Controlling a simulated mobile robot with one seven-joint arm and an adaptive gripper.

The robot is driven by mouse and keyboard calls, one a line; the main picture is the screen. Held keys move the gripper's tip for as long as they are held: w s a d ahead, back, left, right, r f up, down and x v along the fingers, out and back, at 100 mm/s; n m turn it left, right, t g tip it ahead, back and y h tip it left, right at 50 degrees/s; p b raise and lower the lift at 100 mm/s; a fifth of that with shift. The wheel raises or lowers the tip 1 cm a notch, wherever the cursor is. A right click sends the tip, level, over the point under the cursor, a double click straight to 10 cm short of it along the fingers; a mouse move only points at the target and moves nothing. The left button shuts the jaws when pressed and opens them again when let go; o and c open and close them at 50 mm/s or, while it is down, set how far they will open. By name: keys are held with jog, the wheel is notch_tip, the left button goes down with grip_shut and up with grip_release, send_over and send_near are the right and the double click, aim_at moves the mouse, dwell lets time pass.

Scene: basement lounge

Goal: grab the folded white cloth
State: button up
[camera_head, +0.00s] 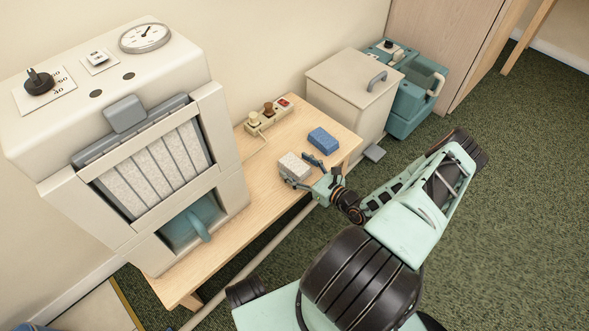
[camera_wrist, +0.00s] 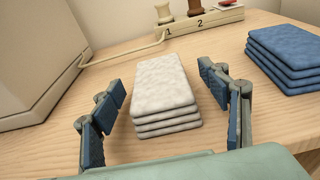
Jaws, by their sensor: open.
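The folded white cloth (camera_head: 293,166) is a neat layered stack on the wooden table, left of a folded blue cloth (camera_head: 323,141). In the wrist view the white cloth (camera_wrist: 165,95) is in the middle, with the blue cloth (camera_wrist: 287,58) at the upper right. My gripper (camera_head: 305,171) is at the table's front edge beside the white cloth. In the wrist view my gripper (camera_wrist: 165,120) is open, with a finger on either side of the cloth's near part. Gaps show between the fingers and the cloth, and nothing is held.
A large cream machine (camera_head: 127,130) stands on the left of the wooden table (camera_head: 225,212). A power strip (camera_head: 268,116) with plugs lies behind the cloths. A white bin (camera_head: 352,90) and a teal bucket unit (camera_head: 412,100) stand past the table's right end. Green carpet (camera_head: 520,200) is clear at right.

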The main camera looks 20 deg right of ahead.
jog(key=shift+w+a, duration=0.15)
jog(key=shift+w, duration=0.35)
jog(key=shift+c, duration=0.5)
jog(key=c, duration=1.2)
jog(key=shift+o, duration=0.2)
jog(key=shift+r, duration=0.1)
